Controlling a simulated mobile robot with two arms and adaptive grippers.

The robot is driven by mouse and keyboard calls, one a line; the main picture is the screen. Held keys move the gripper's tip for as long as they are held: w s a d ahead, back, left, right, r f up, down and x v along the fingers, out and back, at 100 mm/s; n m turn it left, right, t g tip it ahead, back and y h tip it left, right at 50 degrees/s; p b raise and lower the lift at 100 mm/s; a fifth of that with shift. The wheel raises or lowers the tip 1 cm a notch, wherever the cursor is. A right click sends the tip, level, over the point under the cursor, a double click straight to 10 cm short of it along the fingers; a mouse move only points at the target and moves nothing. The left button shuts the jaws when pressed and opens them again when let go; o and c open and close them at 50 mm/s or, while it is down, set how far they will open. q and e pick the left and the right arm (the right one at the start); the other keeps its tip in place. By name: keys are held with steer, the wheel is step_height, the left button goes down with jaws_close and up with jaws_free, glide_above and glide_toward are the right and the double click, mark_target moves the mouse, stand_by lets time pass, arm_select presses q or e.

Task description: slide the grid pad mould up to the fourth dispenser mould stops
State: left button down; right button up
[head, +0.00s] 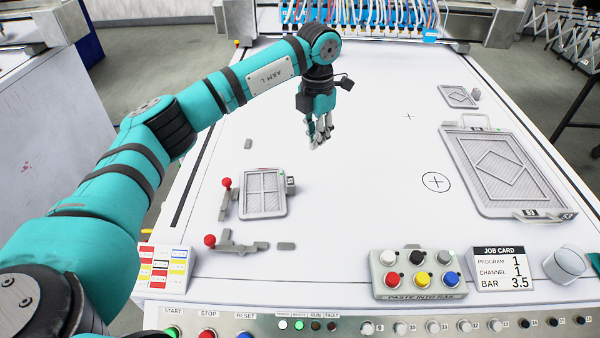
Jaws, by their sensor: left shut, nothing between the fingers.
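The grid pad mould (265,193) is a small grey tray with a four-pane grid, lying flat on the left part of the white table, with a small tag block at its right edge. A grey stop with a red knob (227,184) stands just left of it. A second grey stop with a red knob (236,245) lies below it. Narrow gaps seem to show between the mould and both stops. My left gripper (320,143) is shut and empty, pointing down beyond the mould and to its right, apart from it. My right gripper is out of view.
A large diamond-pattern mould (503,212) with handles and a smaller one (458,96) lie at the right. A button box (417,274), job card (502,268) and grey knob (565,265) line the front. Coloured tubes (365,18) hang at the back. The table's middle is clear.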

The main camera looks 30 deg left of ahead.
mark_target(313, 177)
arm_select(q)
step_height(313, 177, down, 10)
steer(key=shift+s+f+p, duration=0.1)
steer(key=shift+s+p, duration=0.05)
steer(key=shift+p, duration=0.85)
steer(key=s, duration=0.1)
steer(key=s+a+p, duration=0.1)
steer(key=s, duration=0.1)
steer(key=shift+a+r+p, duration=0.2)
steer(key=shift+r+p, duration=0.05)
steer(key=shift+p, duration=0.05)
steer(key=shift+s+a, duration=0.1)
steer(key=shift+s, duration=0.3)
steer(key=shift+f, duration=0.1)
